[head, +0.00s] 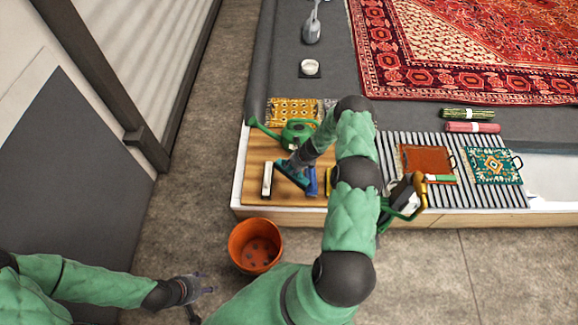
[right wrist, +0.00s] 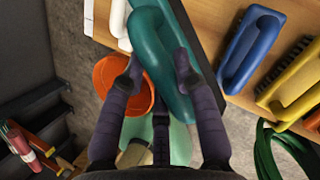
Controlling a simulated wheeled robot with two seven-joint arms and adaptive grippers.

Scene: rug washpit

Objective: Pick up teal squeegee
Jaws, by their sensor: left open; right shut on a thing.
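The teal squeegee (head: 291,174) is at the wooden board on the ledge, in the middle of the head view. In the right wrist view its rounded teal body (right wrist: 152,42) runs between my fingers. My right gripper (head: 298,162) is shut on it, with the purple-grey fingers on either side in the right wrist view (right wrist: 160,68). I cannot tell whether the squeegee touches the board or is just above it. My left gripper (head: 196,289) is open and empty over the floor at lower left.
A white-topped block (head: 267,180) and a blue-handled tool (right wrist: 250,52) flank the squeegee. A yellow brush (right wrist: 292,82) lies farther right. A green watering can (head: 298,133) stands behind. An orange pot (head: 240,248) stands on the floor in front of the ledge.

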